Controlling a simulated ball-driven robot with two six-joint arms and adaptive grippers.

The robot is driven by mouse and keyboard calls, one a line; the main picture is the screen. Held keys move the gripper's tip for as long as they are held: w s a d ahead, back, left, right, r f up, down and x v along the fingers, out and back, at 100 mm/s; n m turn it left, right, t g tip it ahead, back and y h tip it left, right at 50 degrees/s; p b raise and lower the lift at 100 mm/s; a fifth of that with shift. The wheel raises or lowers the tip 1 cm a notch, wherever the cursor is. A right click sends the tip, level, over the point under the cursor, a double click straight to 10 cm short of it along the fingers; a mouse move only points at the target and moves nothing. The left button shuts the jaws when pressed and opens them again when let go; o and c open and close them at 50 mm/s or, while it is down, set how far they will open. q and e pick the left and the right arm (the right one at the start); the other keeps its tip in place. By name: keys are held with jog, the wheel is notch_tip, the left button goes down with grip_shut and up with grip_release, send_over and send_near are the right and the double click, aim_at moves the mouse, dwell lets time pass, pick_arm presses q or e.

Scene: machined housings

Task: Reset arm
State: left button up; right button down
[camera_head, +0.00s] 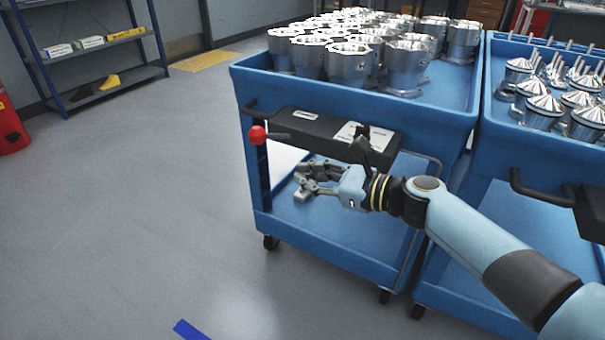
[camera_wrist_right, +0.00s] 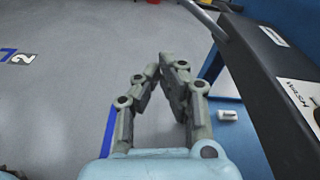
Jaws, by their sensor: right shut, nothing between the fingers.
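My right arm comes in from the lower right in the head view. Its gripper (camera_head: 303,181) points left, in front of the near blue cart and just below the black box on the cart's side. In the right wrist view the gripper fingers (camera_wrist_right: 163,72) come together at the tips with nothing between them. My left gripper does not show in either view.
A blue cart (camera_head: 330,95) holds several machined housings (camera_head: 350,62) on its top tray. A black box (camera_head: 325,130) and a red knob (camera_head: 257,134) are on its side. A second cart (camera_head: 535,150) with cone-topped parts stands right. Floor (camera_head: 130,200) at left is clear.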

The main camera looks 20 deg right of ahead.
jog(key=s+d+f+n+g+h, duration=0.1)
jog(key=s+f+n+g+h, duration=0.25)
jog(key=s+f, duration=1.05)
jog(key=s+d+f+n+g+h, duration=0.2)
jog(key=s+f+g, duration=0.2)
jog(key=s+f, duration=1)
jog(key=s+d+f+n+g+h, duration=0.1)
jog(key=s+d+f+n, duration=0.1)
jog(key=s+f+n, duration=0.2)
jog(key=s+d+f+n+g+h, duration=0.2)
jog(key=s+f+n, duration=0.2)
jog(key=s+n, duration=0.6)
jog(key=s+d+f+n+g+h, duration=0.1)
jog(key=s+d+f+n+g, duration=0.1)
jog(key=s+n, duration=0.5)
jog(key=shift+s+d+f+h, duration=0.45)
jog(key=shift+s+f, duration=0.7)
jog(key=shift+s, duration=1.55)
jog(key=shift+n, duration=0.25)
